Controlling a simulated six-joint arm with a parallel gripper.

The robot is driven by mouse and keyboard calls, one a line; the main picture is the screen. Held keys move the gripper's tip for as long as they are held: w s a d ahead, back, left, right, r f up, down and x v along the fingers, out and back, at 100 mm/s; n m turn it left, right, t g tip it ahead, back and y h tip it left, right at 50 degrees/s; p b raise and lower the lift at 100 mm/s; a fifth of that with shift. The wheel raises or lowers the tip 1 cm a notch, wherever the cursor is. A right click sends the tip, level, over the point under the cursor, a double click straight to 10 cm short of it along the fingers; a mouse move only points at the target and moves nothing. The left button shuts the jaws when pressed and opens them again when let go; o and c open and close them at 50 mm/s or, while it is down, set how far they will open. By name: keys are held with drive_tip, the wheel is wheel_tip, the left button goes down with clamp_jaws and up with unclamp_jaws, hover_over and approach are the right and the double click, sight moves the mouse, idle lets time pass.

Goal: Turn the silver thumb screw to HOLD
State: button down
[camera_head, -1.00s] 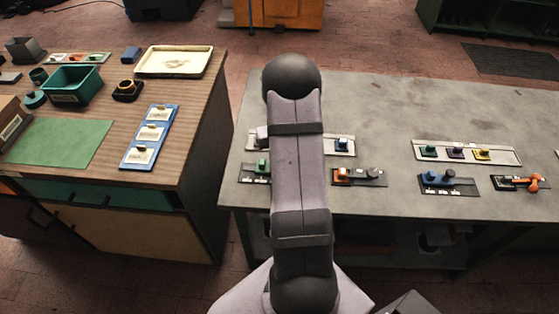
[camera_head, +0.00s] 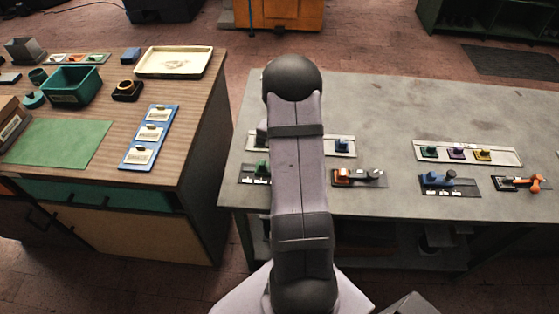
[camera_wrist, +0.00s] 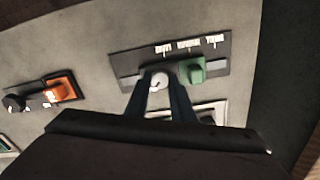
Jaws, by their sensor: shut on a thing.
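The silver thumb screw (camera_wrist: 160,78) is a pale round knob on a dark plate (camera_wrist: 125,66), beside a green block (camera_wrist: 192,71) in the wrist view. My gripper (camera_wrist: 160,86) is shut on the screw, one dark finger on each side. Several small white labels (camera_wrist: 188,46) run along the plate's edge; their lettering is too small to read, so I cannot tell which one is HOLD. In the head view the dark plate (camera_head: 247,178) shows at the grey bench's left side. My arm hides the gripper and screw there.
An orange-and-black device (camera_head: 358,177) stands to the right, with a blue one (camera_head: 438,180) and an orange-handled one (camera_head: 530,183) beyond. Light panels with coloured knobs (camera_head: 425,148) lie behind. The grey bench's (camera_head: 400,105) back is clear.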

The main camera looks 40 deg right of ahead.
idle(0.4)
drive_tip(key=c, duration=1.5)
unclamp_jaws()
drive_tip(key=shift+c, duration=0.2)
drive_tip(key=shift+r, duration=0.15)
drive_tip(key=shift+r+b, duration=1)
drive_tip(key=shift+r, duration=2.55)
